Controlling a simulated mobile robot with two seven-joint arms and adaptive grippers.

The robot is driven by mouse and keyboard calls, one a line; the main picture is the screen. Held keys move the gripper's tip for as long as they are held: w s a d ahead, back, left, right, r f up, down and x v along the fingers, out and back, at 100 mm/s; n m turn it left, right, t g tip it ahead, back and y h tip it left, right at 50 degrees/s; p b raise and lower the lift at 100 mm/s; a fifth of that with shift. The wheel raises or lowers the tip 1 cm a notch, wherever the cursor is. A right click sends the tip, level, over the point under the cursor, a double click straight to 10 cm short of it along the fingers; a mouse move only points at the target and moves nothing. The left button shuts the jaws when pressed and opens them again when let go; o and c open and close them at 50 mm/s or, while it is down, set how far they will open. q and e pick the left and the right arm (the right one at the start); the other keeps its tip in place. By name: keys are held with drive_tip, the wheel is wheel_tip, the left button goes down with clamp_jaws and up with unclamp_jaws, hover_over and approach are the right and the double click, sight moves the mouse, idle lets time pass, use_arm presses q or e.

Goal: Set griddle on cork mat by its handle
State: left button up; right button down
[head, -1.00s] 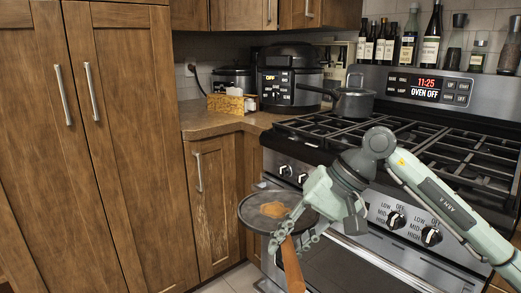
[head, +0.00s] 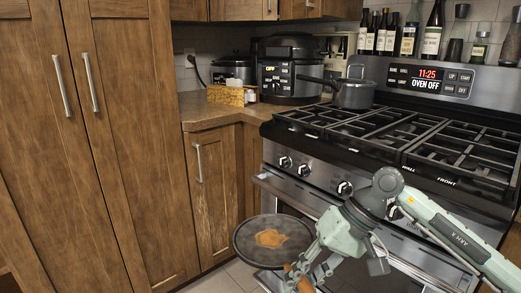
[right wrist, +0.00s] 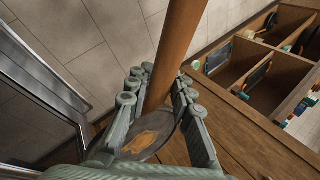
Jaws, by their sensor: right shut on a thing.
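The griddle (head: 292,232) is a round dark pan with a rusty brown patch in its middle and a wooden handle (right wrist: 178,45). My right gripper (head: 307,272) is shut on the handle and holds the griddle in front of the oven, with its face showing to the head camera. In the right wrist view, the fingers of my right gripper (right wrist: 157,90) lie on both sides of the handle, and part of the griddle (right wrist: 135,150) shows beyond them. The cork mat is not seen in either view. My left gripper is not in view.
The stove (head: 400,140) with the oven front is right beside the griddle, and a saucepan (head: 354,94) stands on it. Tall wooden cabinets (head: 110,150) fill the left. The counter corner (head: 215,112) has some free room. A divided wooden unit (right wrist: 250,60) shows in the right wrist view.

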drive_tip(key=w+d+f+m+t, duration=0.1)
drive_tip(key=d, duration=1)
drive_tip(key=shift+w+f+m, duration=0.2)
drive_tip(key=shift+w+m, duration=0.05)
drive_tip(key=shift+m, duration=0.05)
